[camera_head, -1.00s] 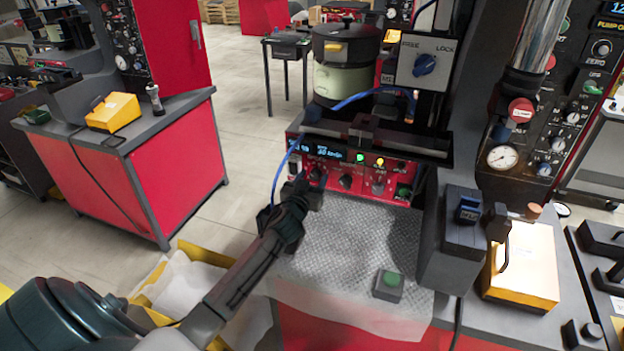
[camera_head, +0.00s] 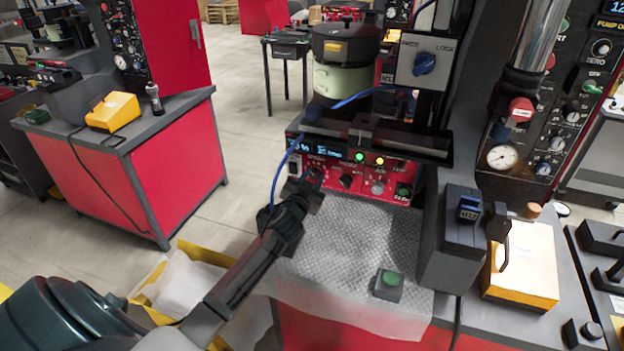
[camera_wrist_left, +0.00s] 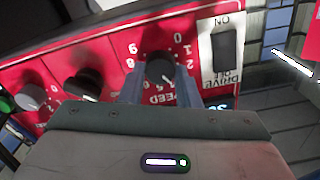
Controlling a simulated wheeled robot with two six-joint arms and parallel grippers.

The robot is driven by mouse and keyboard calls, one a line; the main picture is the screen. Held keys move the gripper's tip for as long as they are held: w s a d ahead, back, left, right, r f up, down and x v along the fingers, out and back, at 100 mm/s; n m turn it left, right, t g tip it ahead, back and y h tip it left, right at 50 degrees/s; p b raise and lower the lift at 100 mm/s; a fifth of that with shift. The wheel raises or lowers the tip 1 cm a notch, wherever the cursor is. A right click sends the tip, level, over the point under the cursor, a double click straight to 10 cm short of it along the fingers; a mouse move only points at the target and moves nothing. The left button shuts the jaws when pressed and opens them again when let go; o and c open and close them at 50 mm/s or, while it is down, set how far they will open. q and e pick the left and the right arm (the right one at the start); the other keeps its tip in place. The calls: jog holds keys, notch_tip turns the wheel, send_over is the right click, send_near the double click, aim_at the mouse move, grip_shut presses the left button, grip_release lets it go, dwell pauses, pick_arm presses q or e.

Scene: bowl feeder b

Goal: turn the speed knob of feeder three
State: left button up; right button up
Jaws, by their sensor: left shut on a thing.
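The speed knob (camera_wrist_left: 160,68) is a dark round knob with a pale pointer line, on a red panel with a numbered scale, upside down in the left wrist view. My left gripper (camera_wrist_left: 160,88) is shut on it, one finger on each side. In the head view my left gripper (camera_head: 312,178) is at the left part of the feeder's red control panel (camera_head: 372,190) and hides the knob. The feeder's bowl (camera_head: 343,78) stands above the panel. My right gripper is not in view.
Beside the knob are a black DRIVE switch (camera_wrist_left: 225,48), another black knob (camera_wrist_left: 84,84) and a grey knob (camera_wrist_left: 30,96). A blue cable (camera_head: 278,180) hangs close to my left gripper. A green button box (camera_head: 389,284) sits on the textured mat (camera_head: 345,250) below.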

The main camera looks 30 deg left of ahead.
pick_arm(q)
jog(key=shift+m, duration=1.1)
jog(key=o, duration=1)
jog(key=shift+s, duration=0.1)
